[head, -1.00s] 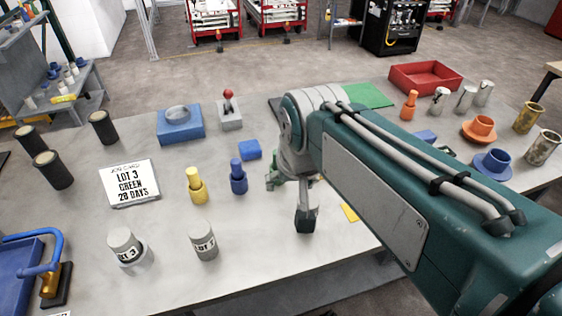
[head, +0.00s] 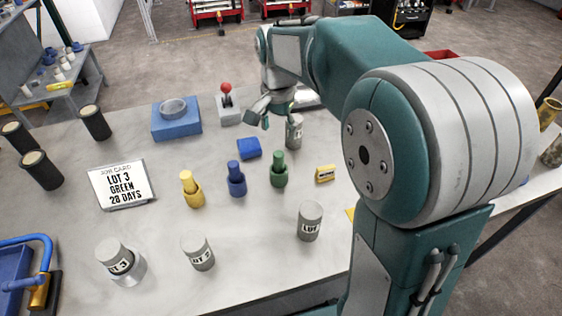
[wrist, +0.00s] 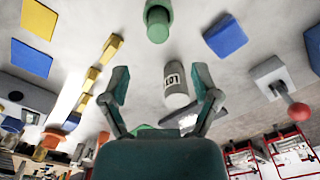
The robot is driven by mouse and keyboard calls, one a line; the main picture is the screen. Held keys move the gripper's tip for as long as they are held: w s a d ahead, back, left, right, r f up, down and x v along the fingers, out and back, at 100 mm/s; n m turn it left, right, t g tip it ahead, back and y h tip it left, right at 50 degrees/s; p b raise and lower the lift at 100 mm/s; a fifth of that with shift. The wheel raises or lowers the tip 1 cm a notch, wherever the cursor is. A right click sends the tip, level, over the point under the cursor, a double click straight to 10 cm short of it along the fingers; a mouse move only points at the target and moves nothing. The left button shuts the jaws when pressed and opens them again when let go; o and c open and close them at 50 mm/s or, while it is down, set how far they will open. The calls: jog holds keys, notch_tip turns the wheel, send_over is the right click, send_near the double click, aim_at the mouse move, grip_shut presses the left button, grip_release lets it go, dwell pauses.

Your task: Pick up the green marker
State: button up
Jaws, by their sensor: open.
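The green marker (head: 279,170) stands upright on the table, right of the blue marker (head: 237,180) and the yellow marker (head: 192,190). It also shows at the top middle of the wrist view (wrist: 158,20), beyond my fingertips. My gripper (head: 270,114) is over the table behind the green marker, apart from it. In the wrist view my gripper (wrist: 162,86) has its two fingers spread wide, with nothing held. A grey labelled cylinder (head: 294,133) stands close by my gripper; in the wrist view it appears between and beyond the fingers (wrist: 177,88).
A blue block (head: 248,148) lies left of the green marker, and a yellow labelled block (head: 325,173) lies right of it. Another grey cylinder (head: 309,224) stands in front. A red-knobbed lever (head: 227,103) stands behind. A job card (head: 121,184) reads "LOT 3 GREEN 28 DAYS".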

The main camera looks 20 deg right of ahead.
aim_at(278, 153)
jog(key=f, duration=0.4)
jog(key=shift+s+a+f, duration=0.1)
jog(key=shift+a, duration=0.2)
jog(key=f, duration=0.5)
jog(key=shift+s+d, duration=0.15)
jog(key=shift+d, duration=0.15)
jog(key=shift+a+f, duration=0.1)
jog(key=shift+f, duration=0.3)
jog(key=shift+a, duration=0.1)
grip_shut()
